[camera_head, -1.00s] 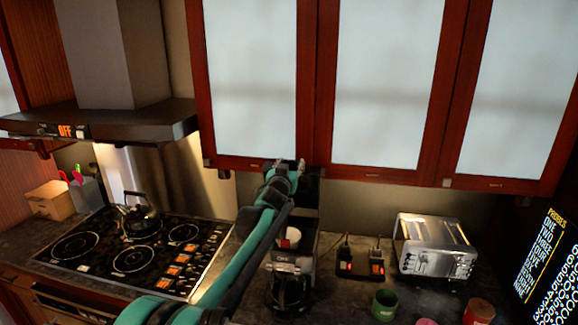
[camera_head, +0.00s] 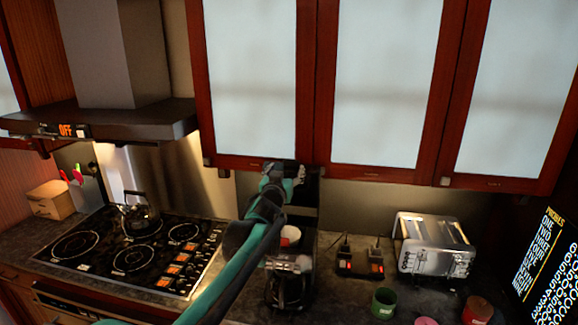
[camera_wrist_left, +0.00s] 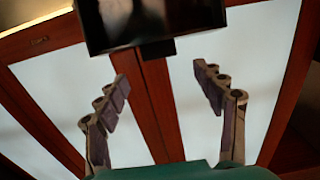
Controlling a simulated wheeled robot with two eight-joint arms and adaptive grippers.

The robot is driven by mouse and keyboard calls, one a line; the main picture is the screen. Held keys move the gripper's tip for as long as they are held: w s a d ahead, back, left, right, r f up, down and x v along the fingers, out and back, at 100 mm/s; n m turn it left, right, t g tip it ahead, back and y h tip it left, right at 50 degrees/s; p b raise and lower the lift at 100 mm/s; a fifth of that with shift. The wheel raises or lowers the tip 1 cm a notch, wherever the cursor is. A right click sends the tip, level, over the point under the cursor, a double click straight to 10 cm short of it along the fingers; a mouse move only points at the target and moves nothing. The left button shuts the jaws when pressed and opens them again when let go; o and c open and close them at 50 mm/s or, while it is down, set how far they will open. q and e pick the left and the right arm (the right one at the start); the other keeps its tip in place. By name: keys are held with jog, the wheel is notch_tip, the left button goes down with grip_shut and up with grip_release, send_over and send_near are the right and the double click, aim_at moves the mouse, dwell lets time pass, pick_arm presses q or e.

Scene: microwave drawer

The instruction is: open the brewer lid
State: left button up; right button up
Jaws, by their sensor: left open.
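The brewer (camera_head: 304,246) stands on the counter right of the stove, with a dark carafe (camera_head: 288,291) at its front. A white filter basket (camera_head: 290,236) shows in its open top. The dark lid (camera_head: 309,190) looks raised upright at the back, partly hidden by my left arm. My left gripper (camera_head: 284,167) is high beside the lid, just below the wall cabinets. In the left wrist view its fingers (camera_wrist_left: 160,78) are spread with nothing between them. A dark box-like part, likely the lid (camera_wrist_left: 150,25), lies beyond the fingertips. My right gripper is not in view.
Wall cabinets (camera_head: 390,85) hang close above my left gripper. A kettle (camera_head: 138,214) sits on the stove (camera_head: 130,250) to the left. A small black device (camera_head: 360,263), a toaster (camera_head: 433,245) and a green cup (camera_head: 384,303) stand to the right.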

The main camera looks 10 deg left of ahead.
pick_arm(q)
jog(key=s, duration=0.6)
jog(key=shift+s, duration=0.15)
jog(key=shift+a, duration=0.15)
jog(key=s+a+f+n+g+y+b, duration=0.1)
jog(key=s+a+f+g+b, duration=0.2)
jog(key=s+f+b, duration=0.55)
jog(key=s+a+f+n+g+y+b, duration=0.1)
jog(key=s+a+f+g+y+b, duration=0.2)
jog(key=s+f, duration=1)
jog(key=s+d+f+g+h+b, duration=0.1)
jog(key=s+f+b, duration=0.3)
jog(key=s+f, duration=0.5)
jog(key=s+d+f+m+g+h+b, duration=0.1)
jog(key=s+f+b, duration=0.4)
jog(key=f, duration=1.1)
jog(key=s+d+g+h, duration=0.1)
jog(key=s+g, duration=0.1)
jog(key=s, duration=0.1)
jog(key=shift+s+f+m+g, duration=0.2)
jog(key=shift+s+m+g, duration=0.1)
jog(key=shift+s+g, duration=0.1)
